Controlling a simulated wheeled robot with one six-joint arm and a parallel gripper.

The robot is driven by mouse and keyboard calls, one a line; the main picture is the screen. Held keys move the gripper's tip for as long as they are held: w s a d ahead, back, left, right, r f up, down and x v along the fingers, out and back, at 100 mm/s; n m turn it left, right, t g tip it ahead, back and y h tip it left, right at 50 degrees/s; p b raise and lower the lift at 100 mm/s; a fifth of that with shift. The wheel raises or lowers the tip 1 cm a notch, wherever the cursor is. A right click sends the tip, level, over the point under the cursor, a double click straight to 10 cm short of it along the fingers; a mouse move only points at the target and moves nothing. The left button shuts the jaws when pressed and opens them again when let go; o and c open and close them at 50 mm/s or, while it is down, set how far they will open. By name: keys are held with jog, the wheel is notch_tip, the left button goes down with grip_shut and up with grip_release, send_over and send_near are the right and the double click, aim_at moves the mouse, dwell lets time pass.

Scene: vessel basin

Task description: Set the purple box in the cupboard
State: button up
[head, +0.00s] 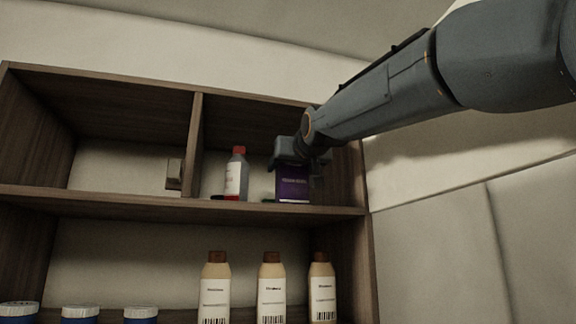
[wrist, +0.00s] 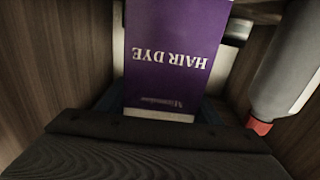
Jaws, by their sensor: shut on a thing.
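The purple box (head: 293,184) is a hair dye carton inside the upper right compartment of the brown wooden cupboard (head: 281,209). In the wrist view the purple box (wrist: 175,55) fills the middle, with its lettering upside down. My gripper (head: 294,165) reaches into the compartment from the right and is shut on the box. The fingers are mostly hidden behind the box and the wrist. The box's lower edge is at or close to the shelf; I cannot tell whether it touches.
A red-capped bottle (head: 237,174) stands left of the box, also in the wrist view (wrist: 284,75). Several cream bottles (head: 271,290) and blue jars (head: 80,314) stand on the shelf below.

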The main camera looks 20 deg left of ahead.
jog(key=shift+f, duration=0.35)
jog(key=shift+f, duration=0.2)
jog(key=o, duration=1.2)
jog(key=shift+c, duration=0.2)
jog(key=shift+r, duration=0.1)
jog(key=b+v, duration=0.6)
jog(key=v, duration=0.6)
jog(key=shift+b, duration=0.4)
